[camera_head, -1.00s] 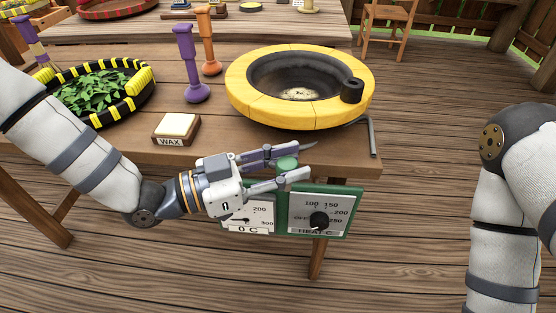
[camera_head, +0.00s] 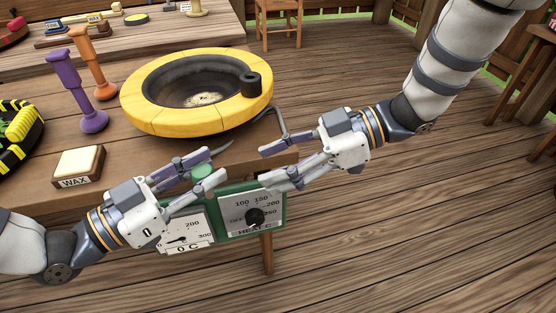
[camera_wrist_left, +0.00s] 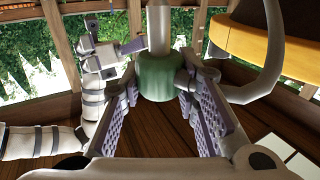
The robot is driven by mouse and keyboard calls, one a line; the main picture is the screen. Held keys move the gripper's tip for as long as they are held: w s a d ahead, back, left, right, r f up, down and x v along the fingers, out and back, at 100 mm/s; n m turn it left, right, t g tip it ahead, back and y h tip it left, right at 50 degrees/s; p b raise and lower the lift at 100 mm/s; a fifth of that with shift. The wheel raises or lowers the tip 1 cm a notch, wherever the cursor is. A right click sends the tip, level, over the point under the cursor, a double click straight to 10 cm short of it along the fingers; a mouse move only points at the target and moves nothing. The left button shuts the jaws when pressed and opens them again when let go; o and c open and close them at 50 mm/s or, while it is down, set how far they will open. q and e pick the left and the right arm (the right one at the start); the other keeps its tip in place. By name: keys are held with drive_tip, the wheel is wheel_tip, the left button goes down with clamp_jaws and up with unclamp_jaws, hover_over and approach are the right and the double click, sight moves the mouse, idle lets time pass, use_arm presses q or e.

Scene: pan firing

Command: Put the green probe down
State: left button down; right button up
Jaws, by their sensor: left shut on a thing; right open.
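My left gripper (camera_head: 215,166) is shut on the green probe (camera_head: 203,172), in front of the table's front edge, above the dial box. In the left wrist view the probe (camera_wrist_left: 160,78) is a green cylinder between the purple-padded fingers, with a grey rod extending from it. Its lower part is hidden in the head view. My right gripper (camera_head: 266,168) is open and empty, close to the right of the left gripper, with its fingers pointing left. It also shows at the upper left of the left wrist view (camera_wrist_left: 115,60).
A round yellow-rimmed pan (camera_head: 170,122) stands behind the grippers. A bent grey rod (camera_head: 280,125) sticks out at the table's right edge. A green box with two dials (camera_head: 254,217) sits below the grippers. A wax block (camera_head: 80,162) and purple (camera_head: 90,120) and orange (camera_head: 105,90) posts stand left.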

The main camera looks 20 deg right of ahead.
drive_tip(key=x, duration=1.1)
drive_tip(key=shift+s+a+f, duration=0.15)
drive_tip(key=shift+s+a, duration=0.05)
drive_tip(key=shift+a, duration=0.2)
clamp_jaws()
use_arm(q)
drive_tip(key=c, duration=1.2)
unclamp_jaws()
drive_tip(key=shift+f, duration=0.1)
use_arm(e)
drive_tip(key=shift+w, duration=0.1)
use_arm(q)
drive_tip(key=shift+o, duration=0.2)
